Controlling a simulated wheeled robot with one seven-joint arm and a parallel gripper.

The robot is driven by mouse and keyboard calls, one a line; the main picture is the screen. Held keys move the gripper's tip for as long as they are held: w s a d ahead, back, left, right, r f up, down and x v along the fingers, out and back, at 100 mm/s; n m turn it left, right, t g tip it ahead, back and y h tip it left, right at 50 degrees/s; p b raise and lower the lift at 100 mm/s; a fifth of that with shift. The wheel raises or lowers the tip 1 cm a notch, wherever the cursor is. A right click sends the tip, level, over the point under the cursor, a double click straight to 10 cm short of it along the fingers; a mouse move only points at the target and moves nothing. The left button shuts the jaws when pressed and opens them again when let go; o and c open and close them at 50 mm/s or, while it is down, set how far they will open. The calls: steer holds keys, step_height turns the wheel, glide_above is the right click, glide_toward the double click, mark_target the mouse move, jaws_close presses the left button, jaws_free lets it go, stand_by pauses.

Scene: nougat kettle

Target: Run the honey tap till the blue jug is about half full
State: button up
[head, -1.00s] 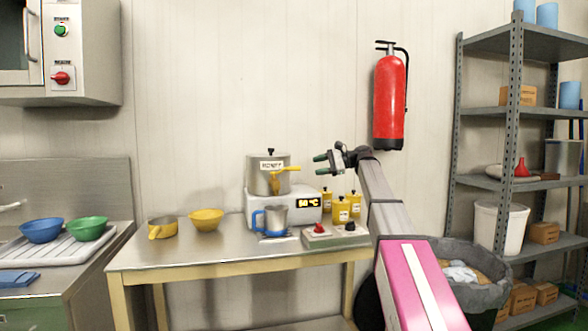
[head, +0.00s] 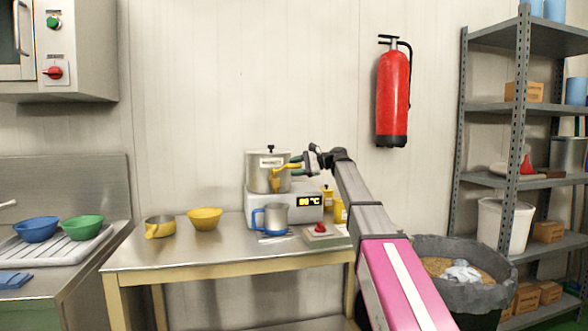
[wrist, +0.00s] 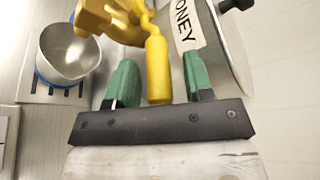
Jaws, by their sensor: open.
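The steel honey kettle (head: 268,170) stands on a white heated base with a lit temperature display (head: 309,201). Its yellow honey tap (head: 281,172) is on the front; in the wrist view the yellow tap handle (wrist: 157,70) reaches between my green fingertips. My gripper (head: 300,164) is open, with one finger on each side of the handle; I cannot tell whether either touches it. The jug (head: 275,219), steel with a blue handle and blue base, stands upright below the tap. In the wrist view the jug (wrist: 70,52) looks empty inside, and no honey stream shows.
A control box with a red knob (head: 320,230) sits right of the jug. Yellow containers (head: 340,210) stand behind my arm. Two yellow vessels (head: 205,219) are at the table's left. A grey bin (head: 470,262) stands right of the table (head: 140,254).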

steer(key=shift+a+f, duration=0.1)
steer(key=shift+a, duration=0.25)
jaws_close()
steer(key=shift+s, duration=0.1)
